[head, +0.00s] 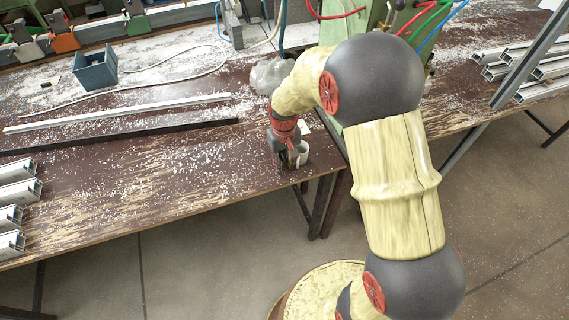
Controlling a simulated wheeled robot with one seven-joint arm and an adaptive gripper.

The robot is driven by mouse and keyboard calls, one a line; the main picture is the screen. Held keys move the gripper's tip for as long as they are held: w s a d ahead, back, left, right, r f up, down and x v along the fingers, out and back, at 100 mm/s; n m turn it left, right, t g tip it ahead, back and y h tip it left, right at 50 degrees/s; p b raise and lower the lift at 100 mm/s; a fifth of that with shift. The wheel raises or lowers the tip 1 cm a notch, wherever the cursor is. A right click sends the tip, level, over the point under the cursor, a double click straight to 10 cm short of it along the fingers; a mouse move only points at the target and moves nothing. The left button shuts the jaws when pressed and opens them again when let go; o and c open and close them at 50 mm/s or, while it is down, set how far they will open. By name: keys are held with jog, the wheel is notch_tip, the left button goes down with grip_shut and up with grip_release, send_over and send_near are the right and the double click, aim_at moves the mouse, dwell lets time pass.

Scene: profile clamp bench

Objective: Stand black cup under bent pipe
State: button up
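My gripper (291,158) is low over the right front corner of the brown bench, pointing down. A small white, cup-like cylinder (301,153) shows at its fingers; I cannot tell whether it is held or only beside them. The dark shapes there blend with the fingers, so I cannot make out a black cup. The finger opening is too small and covered to judge. A blue bent hose or pipe (282,32) comes down at the back beside the green machine; I cannot tell whether it is the task's bent pipe.
The brown bench (150,190) is strewn with white chips. A blue-grey bin (95,68), a long white profile (120,112) and a dark bar (120,137) lie on it. White profiles (18,195) stack at left. A clear bag (270,75) sits near the green machine (345,28).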

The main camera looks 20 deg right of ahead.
notch_tip(320, 180, up, 12)
jog(key=p, duration=0.3)
jog(key=s+r+t, duration=0.2)
jog(key=s+r, duration=0.6)
jog(key=r, duration=0.5)
jog(key=s+r+t, duration=0.1)
jog(key=s+r, duration=0.2)
jog(key=s, duration=0.4)
jog(key=s+r+t, duration=0.2)
jog(key=s+r, duration=0.1)
jog(key=s, duration=0.5)
jog(key=shift+a+t, duration=0.3)
jog(key=shift+a, duration=0.1)
jog(key=shift+o, duration=0.4)
jog(key=shift+r, duration=0.1)
